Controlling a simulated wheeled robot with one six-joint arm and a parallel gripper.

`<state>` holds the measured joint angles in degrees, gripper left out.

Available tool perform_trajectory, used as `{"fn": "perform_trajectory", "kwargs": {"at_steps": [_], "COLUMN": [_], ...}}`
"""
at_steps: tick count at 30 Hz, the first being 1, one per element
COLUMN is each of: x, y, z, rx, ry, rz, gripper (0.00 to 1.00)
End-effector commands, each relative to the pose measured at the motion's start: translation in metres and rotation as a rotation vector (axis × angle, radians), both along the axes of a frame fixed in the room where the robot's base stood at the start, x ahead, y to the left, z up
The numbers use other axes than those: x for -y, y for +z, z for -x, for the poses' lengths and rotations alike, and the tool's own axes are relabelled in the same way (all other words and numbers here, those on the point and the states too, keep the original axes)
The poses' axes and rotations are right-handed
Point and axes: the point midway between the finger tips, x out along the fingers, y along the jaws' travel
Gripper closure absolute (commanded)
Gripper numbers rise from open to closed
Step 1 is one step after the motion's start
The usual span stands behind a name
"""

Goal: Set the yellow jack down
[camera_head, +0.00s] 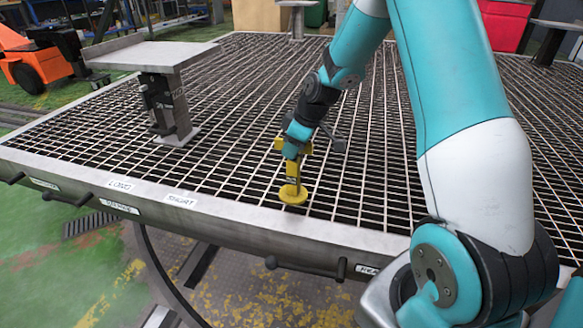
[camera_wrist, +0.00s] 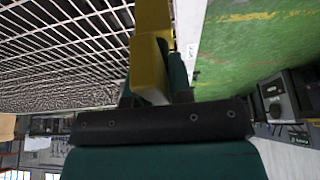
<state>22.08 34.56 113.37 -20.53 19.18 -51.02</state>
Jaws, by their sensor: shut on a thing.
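The yellow jack (camera_head: 294,193) is upright near the front edge of the grating table (camera_head: 240,110). Its round base is at the height of the grating, but I cannot tell if it touches. My gripper (camera_head: 294,155) is shut on the jack's upper part, which my fingers partly hide. In the wrist view the yellow jack (camera_wrist: 150,65) sits between the dark teal fingers of my gripper (camera_wrist: 153,85), with the grating to its left.
A grey pedestal with a flat top plate (camera_head: 155,55) stands on the grating at left. The table's front rim (camera_head: 215,213) carries white labels and small handles. Orange machinery (camera_head: 35,65) stands beyond at far left. The grating around the jack is clear.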

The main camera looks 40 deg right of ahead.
Motion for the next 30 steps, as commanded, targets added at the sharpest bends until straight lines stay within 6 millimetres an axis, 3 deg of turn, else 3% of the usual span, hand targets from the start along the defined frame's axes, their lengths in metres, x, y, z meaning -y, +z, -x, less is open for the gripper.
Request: {"fn": "perform_trajectory", "kwargs": {"at_steps": [12, 23, 24, 26, 30], "x": [0.000, 0.000, 0.000, 0.000, 0.000], "y": [-0.045, -0.047, -0.047, -0.047, -0.047], "z": [0.000, 0.000, 0.000, 0.000, 0.000], "rx": [0.002, 0.002, 0.000, 0.000, 0.000], "ry": [0.000, 0.001, 0.000, 0.000, 0.000], "rz": [-0.001, 0.000, 0.000, 0.000, 0.000], "gripper": [1.00, 1.00, 0.71, 0.57, 0.55]}}
